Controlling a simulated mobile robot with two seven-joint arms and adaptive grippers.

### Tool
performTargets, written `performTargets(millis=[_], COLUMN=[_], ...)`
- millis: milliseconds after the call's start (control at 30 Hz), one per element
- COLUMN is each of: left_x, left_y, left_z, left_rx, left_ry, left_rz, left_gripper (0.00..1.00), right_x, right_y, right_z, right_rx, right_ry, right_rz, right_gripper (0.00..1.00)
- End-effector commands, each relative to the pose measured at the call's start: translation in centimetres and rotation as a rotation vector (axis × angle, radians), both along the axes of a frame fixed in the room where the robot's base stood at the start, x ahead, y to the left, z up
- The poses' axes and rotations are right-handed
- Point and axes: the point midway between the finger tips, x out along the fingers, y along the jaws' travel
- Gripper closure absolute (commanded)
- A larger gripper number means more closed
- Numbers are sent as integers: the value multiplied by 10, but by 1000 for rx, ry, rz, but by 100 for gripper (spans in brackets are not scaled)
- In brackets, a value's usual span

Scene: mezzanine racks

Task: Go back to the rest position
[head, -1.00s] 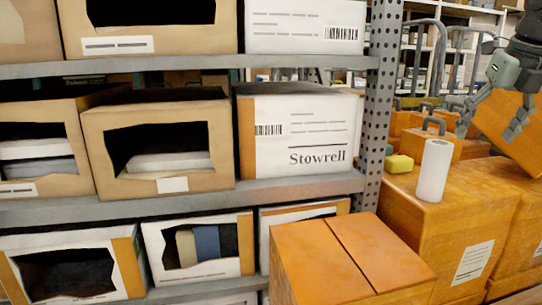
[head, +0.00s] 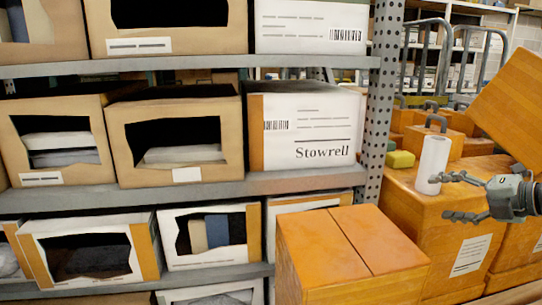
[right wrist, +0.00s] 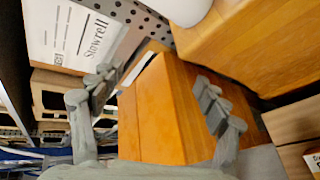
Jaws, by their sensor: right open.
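My right gripper (head: 452,197) comes in from the right edge of the head view, its fingers pointing left and spread apart. Nothing is held between them. It is in front of the orange boxes, with its upper fingertip close to a white roll (head: 433,165) in the picture; I cannot tell whether they touch. In the right wrist view the open fingers (right wrist: 158,100) frame an orange box (right wrist: 165,115) beyond them. My left gripper is not in view.
A rack (head: 215,188) with cardboard and white boxes fills the left. A closed orange box (head: 350,250) stands front centre. The roll and a yellow block (head: 401,159) stand on another orange box (head: 405,205). A tilted orange panel or box (head: 515,100) is at upper right.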

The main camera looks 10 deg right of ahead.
Motion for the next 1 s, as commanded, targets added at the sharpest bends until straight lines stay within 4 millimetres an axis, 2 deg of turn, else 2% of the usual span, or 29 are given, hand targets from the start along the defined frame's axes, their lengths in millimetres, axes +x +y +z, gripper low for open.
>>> performTargets(millis=[33,167,267,333,400,467,500,567,600,700,800,900,1000], left_x=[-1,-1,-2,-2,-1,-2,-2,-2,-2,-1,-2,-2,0], left_y=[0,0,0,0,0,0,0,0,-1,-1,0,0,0], left_z=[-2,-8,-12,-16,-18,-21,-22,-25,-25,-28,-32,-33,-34], left_rx=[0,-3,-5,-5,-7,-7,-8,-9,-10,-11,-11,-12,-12], left_ry=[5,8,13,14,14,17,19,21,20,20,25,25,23], left_rz=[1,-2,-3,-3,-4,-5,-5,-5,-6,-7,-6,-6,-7], left_gripper=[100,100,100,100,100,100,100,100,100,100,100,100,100], right_x=[-3,-15,-40,-66,-94,-120,-138,-165,-183,-225,-259,-282,-295], right_y=[-1,-18,-27,-26,-17,-4,8,30,47,92,135,168,186], right_z=[-24,-84,-143,-190,-234,-269,-291,-321,-339,-373,-394,-404,-407], right_rx=[132,406,588,695,779,835,869,909,933,974,995,1003,1004], right_ry=[-37,-95,-77,-30,37,108,159,248,311,472,619,730,795], right_rz=[-96,-395,-658,-846,-1015,-1148,-1230,-1345,-1415,-1563,-1668,-1730,-1762], right_gripper=[25,25,25,25,25,25,25,25,25,25,25,25,25])
